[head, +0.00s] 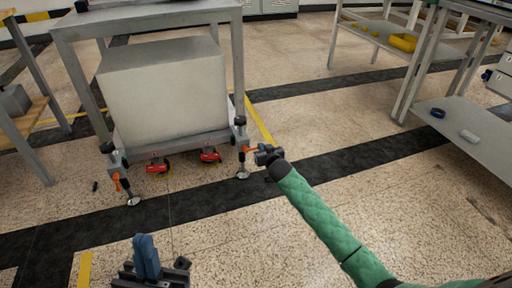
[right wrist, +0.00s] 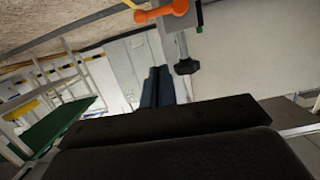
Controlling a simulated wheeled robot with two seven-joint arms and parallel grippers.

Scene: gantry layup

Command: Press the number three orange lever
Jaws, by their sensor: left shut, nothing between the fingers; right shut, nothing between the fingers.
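A grey metal frame (head: 150,15) carries a large pale block on its lower shelf. One orange lever (head: 117,182) is on its front left leg. Another orange lever (head: 251,149) is on its front right leg, and my right gripper (head: 262,154) is shut and empty close beside it. I cannot tell whether they touch. In the right wrist view an orange lever (right wrist: 172,13) is at the top, above the shut fingers (right wrist: 158,85). No lever numbers are readable. My left gripper (head: 146,256) is shut and empty over the floor, low in the head view.
Two red caster pedals (head: 158,165) sit under the frame. A metal table (head: 465,125) stands at the right and a wooden-shelved bench (head: 25,115) at the left. The floor in front of the frame is mostly clear, with a small dark object (head: 95,186) on it.

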